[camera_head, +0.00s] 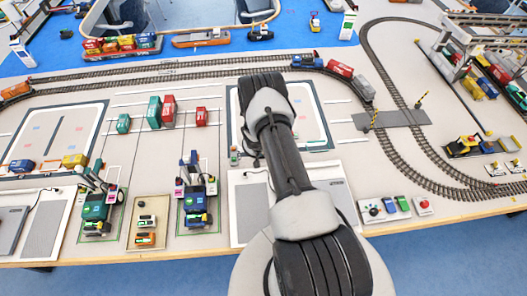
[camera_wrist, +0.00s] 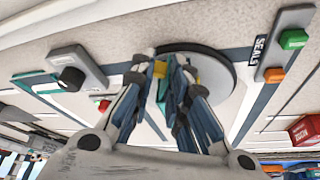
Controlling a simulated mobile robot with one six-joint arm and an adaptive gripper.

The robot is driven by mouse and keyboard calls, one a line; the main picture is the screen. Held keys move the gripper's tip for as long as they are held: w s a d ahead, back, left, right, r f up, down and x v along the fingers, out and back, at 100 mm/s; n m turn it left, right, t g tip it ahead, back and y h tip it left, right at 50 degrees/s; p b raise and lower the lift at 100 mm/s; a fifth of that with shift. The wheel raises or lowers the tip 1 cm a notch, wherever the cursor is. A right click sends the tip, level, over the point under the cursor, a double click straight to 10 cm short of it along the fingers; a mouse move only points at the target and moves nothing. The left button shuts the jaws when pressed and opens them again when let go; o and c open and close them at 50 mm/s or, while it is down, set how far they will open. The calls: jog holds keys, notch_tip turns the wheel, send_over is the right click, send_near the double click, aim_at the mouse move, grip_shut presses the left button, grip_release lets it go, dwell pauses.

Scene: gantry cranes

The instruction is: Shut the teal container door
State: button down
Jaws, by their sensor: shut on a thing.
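In the wrist view, my gripper (camera_wrist: 168,68) reaches down over a round grey disc with a dark rim (camera_wrist: 215,82). Its fingers are close together, with a narrow teal piece (camera_wrist: 163,95) between them. A bit of yellow (camera_wrist: 160,69) shows at the fingertips. The fingers hide most of the teal piece, so I cannot tell how far the door stands open. In the head view my arm hides the gripper and the disc.
In the wrist view, a grey box with a black knob (camera_wrist: 71,78) lies left of the disc. A SEALS panel with green and orange buttons (camera_wrist: 284,55) lies right. In the head view, red containers (camera_head: 168,111) and rail tracks (camera_head: 180,68) surround the work area.

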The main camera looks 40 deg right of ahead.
jog(key=c, duration=1.6)
grip_release()
jog(key=shift+d, duration=0.1)
jog(key=shift+s+d+n+b, duration=0.1)
jog(key=shift+n+b, duration=0.4)
jog(key=b, duration=0.2)
jog(key=n+b, duration=0.1)
jog(key=shift+d+f+t+b, duration=0.2)
jog(key=shift+f+t+b, duration=0.05)
jog(key=shift+t+b, duration=0.15)
jog(key=shift+s+n+y+b, duration=0.1)
jog(key=shift+n+y+b, duration=0.25)
jog(key=shift+b, duration=0.85)
jog(key=n+b, duration=0.1)
jog(key=b, duration=0.4)
jog(key=d+n+y+b, duration=0.1)
jog(key=b, duration=0.5)
jog(key=shift+s+n+t, duration=0.3)
jog(key=shift+n+t, duration=0.05)
jog(key=shift+t, duration=0.05)
